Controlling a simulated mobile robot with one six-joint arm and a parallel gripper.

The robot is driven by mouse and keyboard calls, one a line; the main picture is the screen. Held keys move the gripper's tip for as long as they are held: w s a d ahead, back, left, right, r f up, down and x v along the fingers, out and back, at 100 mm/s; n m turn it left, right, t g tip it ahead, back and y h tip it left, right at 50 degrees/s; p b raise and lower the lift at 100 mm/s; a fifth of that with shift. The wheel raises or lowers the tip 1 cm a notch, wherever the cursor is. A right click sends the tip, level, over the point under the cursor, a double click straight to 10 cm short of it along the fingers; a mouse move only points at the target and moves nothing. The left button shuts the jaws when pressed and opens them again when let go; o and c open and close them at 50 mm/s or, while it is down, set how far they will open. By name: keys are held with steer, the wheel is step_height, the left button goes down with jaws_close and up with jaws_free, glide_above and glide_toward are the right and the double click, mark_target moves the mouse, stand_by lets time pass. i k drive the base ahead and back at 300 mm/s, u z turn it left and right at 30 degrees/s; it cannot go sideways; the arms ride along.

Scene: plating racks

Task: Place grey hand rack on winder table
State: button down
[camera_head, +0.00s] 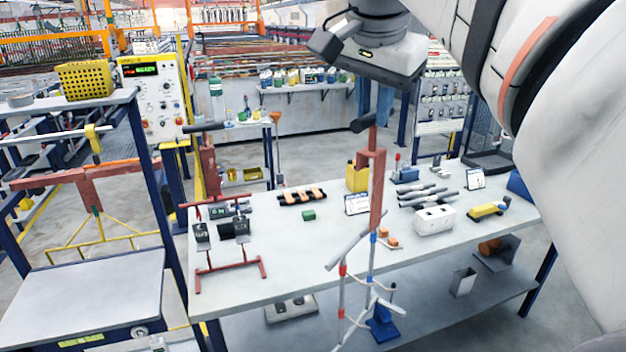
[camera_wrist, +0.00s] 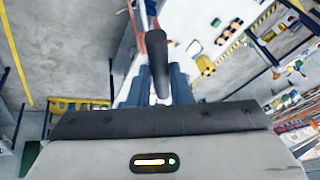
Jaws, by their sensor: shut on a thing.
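My gripper (camera_head: 377,114) points down from the top of the head view. It is shut on the dark handle rod of a hanging rack (camera_head: 377,190). The rack has a red-brown upper bar and thin grey rods and arms below, with red and blue sleeves. It hangs upright in front of the long white table (camera_head: 270,275), its lower arms overlapping the table's front edge in the picture. I cannot tell how far it is from the edge. In the wrist view, the blue fingers (camera_wrist: 157,88) flank the dark rod (camera_wrist: 158,60); most of the rack is hidden.
A shelf below holds items. A grey-topped cart (camera_head: 85,295) stands left. The table's front middle is clear.

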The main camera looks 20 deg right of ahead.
mark_target(319, 252)
steer(key=u, duration=0.15)
steer(key=i, duration=0.95)
steer(key=z, duration=0.05)
